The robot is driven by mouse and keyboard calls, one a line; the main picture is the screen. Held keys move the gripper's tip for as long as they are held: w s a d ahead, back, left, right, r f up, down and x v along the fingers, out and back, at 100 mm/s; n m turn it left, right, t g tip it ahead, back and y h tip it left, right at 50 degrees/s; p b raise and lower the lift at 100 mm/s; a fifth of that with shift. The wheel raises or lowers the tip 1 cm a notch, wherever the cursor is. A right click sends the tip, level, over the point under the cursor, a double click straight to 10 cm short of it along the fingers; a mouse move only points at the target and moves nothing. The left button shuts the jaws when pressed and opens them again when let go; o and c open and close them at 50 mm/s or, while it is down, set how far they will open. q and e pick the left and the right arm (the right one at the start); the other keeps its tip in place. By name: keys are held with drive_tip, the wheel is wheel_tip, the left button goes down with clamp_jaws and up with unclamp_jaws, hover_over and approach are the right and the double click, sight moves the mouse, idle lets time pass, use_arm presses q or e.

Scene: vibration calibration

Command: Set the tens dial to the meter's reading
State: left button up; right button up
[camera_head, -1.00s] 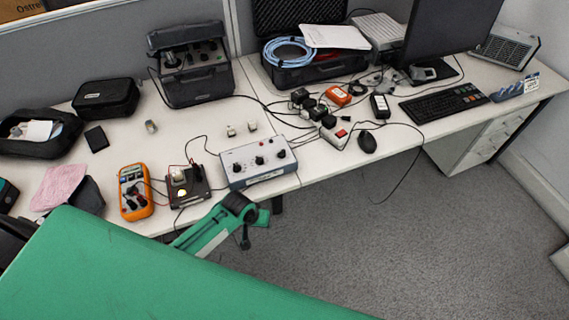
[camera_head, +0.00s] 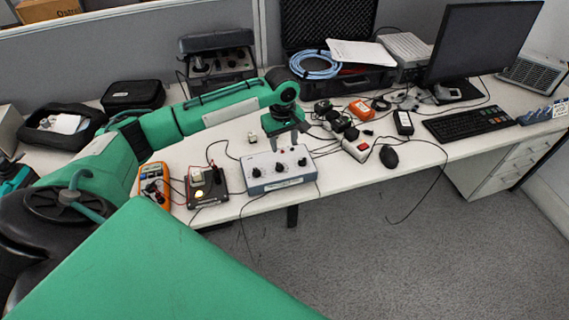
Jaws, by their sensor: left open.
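The dial box (camera_head: 278,170) is a pale grey-blue box with a row of black knobs on its front panel, at the front of the desk. The knob labels and settings are too small to read. An orange meter (camera_head: 154,184) lies left of it; its reading is not legible. Between them is a small dark unit (camera_head: 205,187) with a lit yellow spot. My left arm reaches across from the left, and my left gripper (camera_head: 286,143) points down, open, over the back edge of the dial box. I cannot tell whether it touches. My right gripper is out of view.
Black adapters and a white power strip (camera_head: 357,146) with cables lie right of the box. An open case (camera_head: 327,75) stands behind. My green body covers the lower left.

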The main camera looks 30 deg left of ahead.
sight(280, 164)
use_arm(q)
drive_tip(key=shift+n, duration=0.7)
drive_tip(key=f, duration=0.3)
drive_tip(key=a+f+p, duration=0.1)
drive_tip(key=f, duration=0.2)
drive_tip(key=a+f, duration=0.1)
drive_tip(key=f, duration=0.3)
drive_tip(key=shift+w, duration=0.25)
drive_tip(key=shift+f+p, duration=0.3)
drive_tip(key=shift+f, duration=0.25)
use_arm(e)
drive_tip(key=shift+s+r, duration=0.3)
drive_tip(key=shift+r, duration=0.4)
use_arm(q)
drive_tip(key=c, duration=1)
